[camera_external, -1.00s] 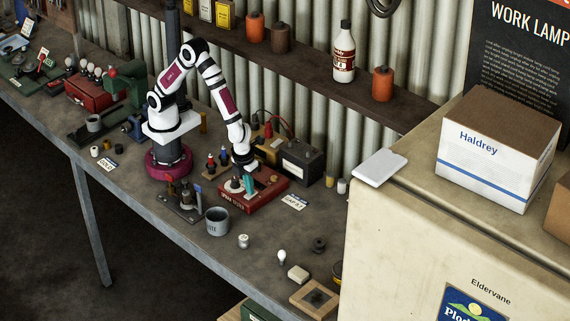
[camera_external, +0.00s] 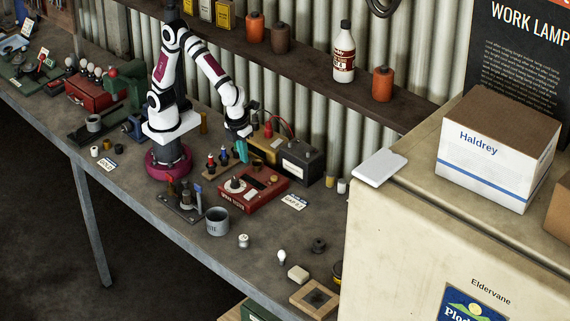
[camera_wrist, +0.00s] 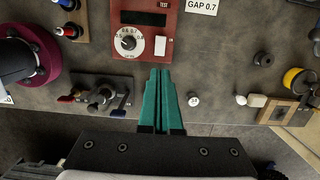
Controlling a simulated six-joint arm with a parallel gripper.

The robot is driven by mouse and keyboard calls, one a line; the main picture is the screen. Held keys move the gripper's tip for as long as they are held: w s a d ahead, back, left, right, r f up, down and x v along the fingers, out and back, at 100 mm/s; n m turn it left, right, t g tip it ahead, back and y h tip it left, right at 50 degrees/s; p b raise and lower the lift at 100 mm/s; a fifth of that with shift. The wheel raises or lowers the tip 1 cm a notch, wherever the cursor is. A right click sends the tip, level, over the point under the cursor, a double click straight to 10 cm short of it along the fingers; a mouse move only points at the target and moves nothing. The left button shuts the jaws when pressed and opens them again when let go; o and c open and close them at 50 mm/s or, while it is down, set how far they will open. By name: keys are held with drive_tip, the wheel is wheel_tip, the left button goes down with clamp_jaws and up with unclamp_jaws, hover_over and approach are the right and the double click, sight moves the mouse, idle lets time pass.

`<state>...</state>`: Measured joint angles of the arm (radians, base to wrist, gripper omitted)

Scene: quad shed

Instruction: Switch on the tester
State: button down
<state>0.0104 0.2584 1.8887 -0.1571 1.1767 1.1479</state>
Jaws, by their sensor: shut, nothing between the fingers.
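The tester, a red box (camera_external: 262,192), sits on the bench in front of my arm. It also shows at the top of the wrist view (camera_wrist: 176,50), with a round white dial (camera_wrist: 129,42), a dark window (camera_wrist: 143,18) and a small white plate (camera_wrist: 160,46). A "TEST" label (camera_wrist: 164,4) is at the top edge, where the box is cut off. My gripper (camera_external: 242,160) is shut and empty, with teal fingers pointing down, raised above the tester's back left side and apart from it. Its fingertips (camera_wrist: 160,71) show just below the box in the wrist view.
The bench right of the mug has several small parts.

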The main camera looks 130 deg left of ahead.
sight(253, 191)
drive_tip(key=a+f, duration=0.1)
drive_tip(key=f, duration=0.3)
drive_tip(key=a+f, duration=0.1)
drive_tip(key=f, duration=0.4)
drive_tip(key=a+f, duration=0.1)
drive_tip(key=f, duration=0.4)
drive_tip(key=shift+a, duration=0.15)
